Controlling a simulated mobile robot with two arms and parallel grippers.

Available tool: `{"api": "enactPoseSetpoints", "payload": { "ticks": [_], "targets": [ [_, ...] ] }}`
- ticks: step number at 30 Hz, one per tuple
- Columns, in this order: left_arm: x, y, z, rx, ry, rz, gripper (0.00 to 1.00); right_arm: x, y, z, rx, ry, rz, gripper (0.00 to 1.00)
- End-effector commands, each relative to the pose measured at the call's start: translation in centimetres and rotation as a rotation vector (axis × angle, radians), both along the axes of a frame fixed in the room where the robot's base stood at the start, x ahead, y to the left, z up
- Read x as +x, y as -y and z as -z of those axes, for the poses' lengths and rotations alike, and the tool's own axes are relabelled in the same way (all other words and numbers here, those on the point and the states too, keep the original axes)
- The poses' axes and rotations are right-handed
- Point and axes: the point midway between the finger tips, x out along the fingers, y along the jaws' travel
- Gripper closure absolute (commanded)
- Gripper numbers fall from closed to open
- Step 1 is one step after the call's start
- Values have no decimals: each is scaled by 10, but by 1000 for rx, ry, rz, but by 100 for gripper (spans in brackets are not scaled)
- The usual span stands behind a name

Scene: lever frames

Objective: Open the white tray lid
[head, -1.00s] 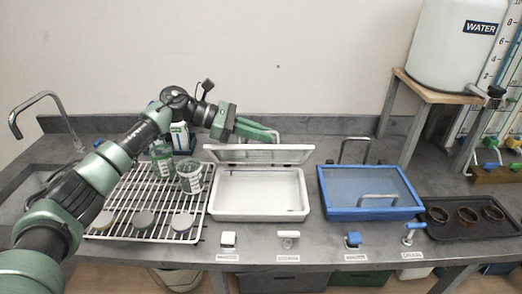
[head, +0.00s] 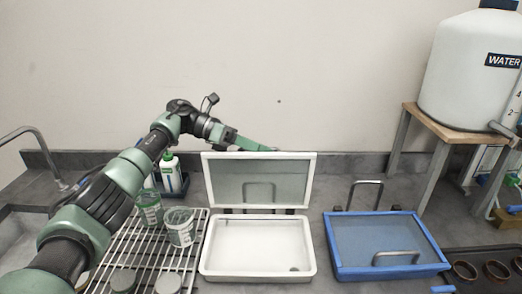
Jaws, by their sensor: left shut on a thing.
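The white tray (head: 207,268) stands on the grey counter with its inside showing. Its lid (head: 210,180), a white frame around a see-through panel, stands nearly upright at the tray's back edge. A metal loop shows through the panel. My left gripper (head: 268,148) is at the lid's top edge, on its far side. It is shut on the lid, but the lid hides its fingertips and the exact grip. My right gripper is not in view.
A blue tray (head: 335,262) with a closed lid and metal handle stands to the right. A wire rack (head: 135,250) with cups (head: 180,232) is at the left, under my left arm. A water tank (head: 465,85) stands at the back right.

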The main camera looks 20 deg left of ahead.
Motion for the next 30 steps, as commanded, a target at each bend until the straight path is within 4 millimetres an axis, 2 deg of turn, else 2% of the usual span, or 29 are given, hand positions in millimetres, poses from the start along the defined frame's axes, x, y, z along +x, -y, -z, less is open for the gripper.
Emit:
{"api": "enactPoseSetpoints", "payload": {
  "ticks": [11, 12, 13, 22, 26, 30],
  "targets": [
    [0, 0, 3, 2, -7, 1, 100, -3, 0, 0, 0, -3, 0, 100],
    [0, 0, 3, 2, -7, 1, 84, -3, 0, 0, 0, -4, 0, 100],
    [0, 0, 3, 2, -7, 1, 80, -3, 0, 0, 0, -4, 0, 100],
    [0, -1, 2, 1, -4, 0, 80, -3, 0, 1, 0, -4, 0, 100],
    [0, -10, -1, 2, -4, -2, 80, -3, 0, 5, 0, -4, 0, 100],
    [-2, -33, -8, 2, -3, -5, 80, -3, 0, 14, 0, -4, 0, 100]
  ]
}}
